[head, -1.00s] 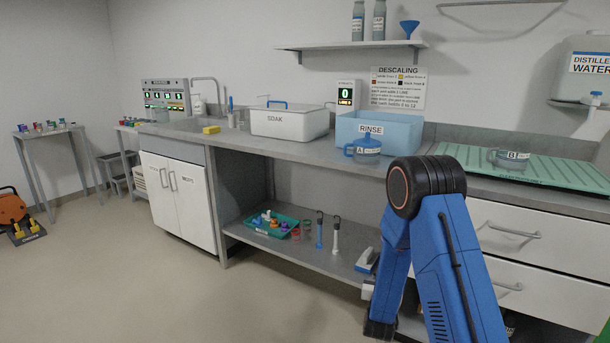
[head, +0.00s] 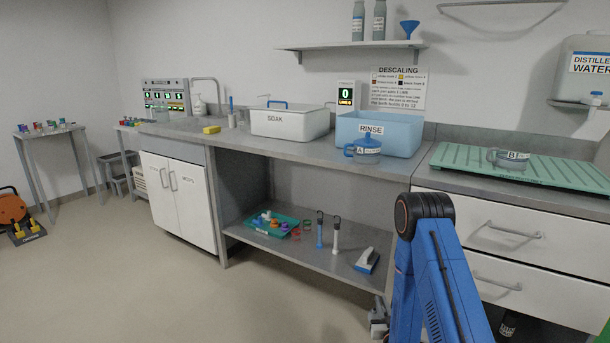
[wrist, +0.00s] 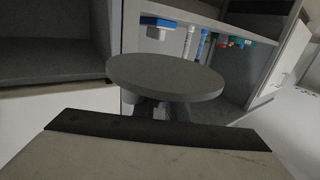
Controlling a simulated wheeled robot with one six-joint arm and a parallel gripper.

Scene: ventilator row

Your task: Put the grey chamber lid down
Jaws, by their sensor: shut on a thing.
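The grey chamber lid (wrist: 165,76) is a flat round disc in the middle of the wrist view. My gripper (wrist: 160,108) is shut on it from below in that picture, and the disc hides most of the fingers. In the head view my gripper (head: 378,322) is low in front of the counter, beside the right end of the lower shelf and partly behind my blue arm. I cannot clearly make out the lid in the head view.
The lower shelf (head: 290,250) holds a teal tray (head: 262,226), two upright tools and a blue-white device (head: 367,260). Above are the SOAK bin (head: 290,122), RINSE tub (head: 400,137), jug A (head: 366,150), and jug B (head: 512,160) on a green mat (head: 465,158).

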